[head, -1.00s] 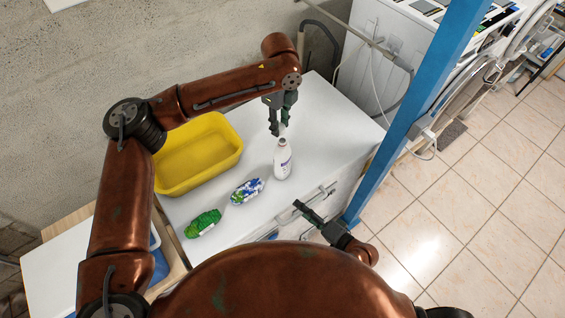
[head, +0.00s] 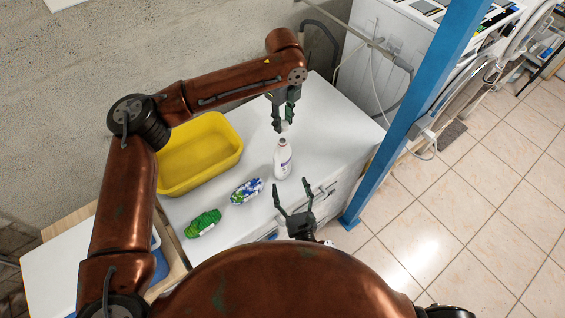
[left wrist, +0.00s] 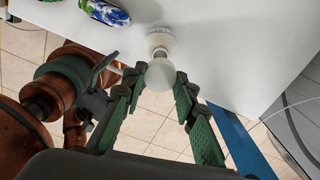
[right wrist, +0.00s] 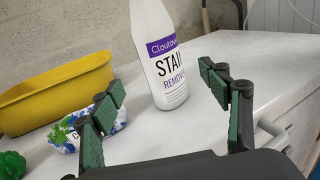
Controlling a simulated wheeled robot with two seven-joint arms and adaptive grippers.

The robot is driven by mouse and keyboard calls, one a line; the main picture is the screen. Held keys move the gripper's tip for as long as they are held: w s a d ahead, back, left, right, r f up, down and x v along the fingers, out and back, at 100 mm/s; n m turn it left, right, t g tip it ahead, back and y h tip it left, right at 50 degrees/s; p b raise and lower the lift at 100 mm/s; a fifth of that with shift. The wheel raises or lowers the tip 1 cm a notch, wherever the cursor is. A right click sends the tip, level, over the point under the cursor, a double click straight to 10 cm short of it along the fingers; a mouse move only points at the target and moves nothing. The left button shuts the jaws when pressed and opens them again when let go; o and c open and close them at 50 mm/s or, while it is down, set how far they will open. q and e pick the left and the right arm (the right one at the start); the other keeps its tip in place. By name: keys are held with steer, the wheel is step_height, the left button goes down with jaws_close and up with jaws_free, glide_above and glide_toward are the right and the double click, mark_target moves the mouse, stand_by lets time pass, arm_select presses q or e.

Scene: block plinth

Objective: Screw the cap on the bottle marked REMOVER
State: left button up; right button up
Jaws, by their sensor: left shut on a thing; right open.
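The white bottle (head: 282,162) stands upright on the white worktop. In the right wrist view its purple label reads STAIN REMOVER (right wrist: 168,70), partly cut off. My left gripper (head: 282,124) is above the bottle, shut on a white cap (left wrist: 160,75). The cap hangs above the bottle's neck, apart from it in the head view, and the bottle shows behind it in the left wrist view (left wrist: 160,39). My right gripper (head: 292,184) is open and empty in front of the bottle, low near the worktop's front edge. Its fingers point toward the bottle without touching it.
A yellow tub (head: 199,150) stands left of the bottle. A blue-and-white patterned packet (head: 247,191) and a green one (head: 203,223) lie in front of the tub. A blue post (head: 412,110) rises right of the worktop (head: 335,130). The worktop right of the bottle is clear.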

steer(key=shift+w, duration=0.15)
steer(key=x, duration=1.1)
steer(key=shift+w, duration=0.4)
steer(key=shift+r, duration=0.1)
steer(key=shift+c, duration=0.6)
steer(key=c, duration=1.7)
arm_select(q)
glide_above(283, 141)
steer(key=shift+f, duration=2.45)
arm_select(e)
steer(key=shift+c, duration=0.2)
